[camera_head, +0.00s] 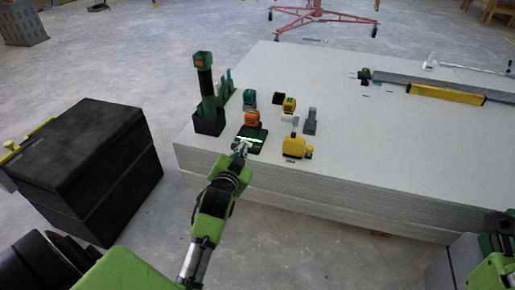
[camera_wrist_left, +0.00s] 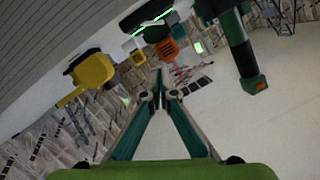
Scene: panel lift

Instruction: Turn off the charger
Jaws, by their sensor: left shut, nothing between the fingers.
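The charger (camera_head: 251,139) is a dark flat unit near the front left edge of the board stack, with a lit green strip along its front. An orange block (camera_head: 252,118) sits at its back. In the left wrist view the charger (camera_wrist_left: 146,16) is at the top, its green strip lit, with the orange block (camera_wrist_left: 167,48) beside it. My left gripper (camera_head: 241,148) is shut and empty at the charger's front edge; I cannot tell whether it touches. Its fingertips meet in the left wrist view (camera_wrist_left: 159,74). A green arm part of mine shows at the lower right, but no right fingers are visible.
The board stack (camera_head: 400,165) carries a tall green-black tool (camera_head: 206,90) left of the charger and a yellow tool (camera_head: 294,146) to its right. Small teal and yellow devices stand behind. A black box (camera_head: 85,150) stands on the floor at left. The board's middle right is clear.

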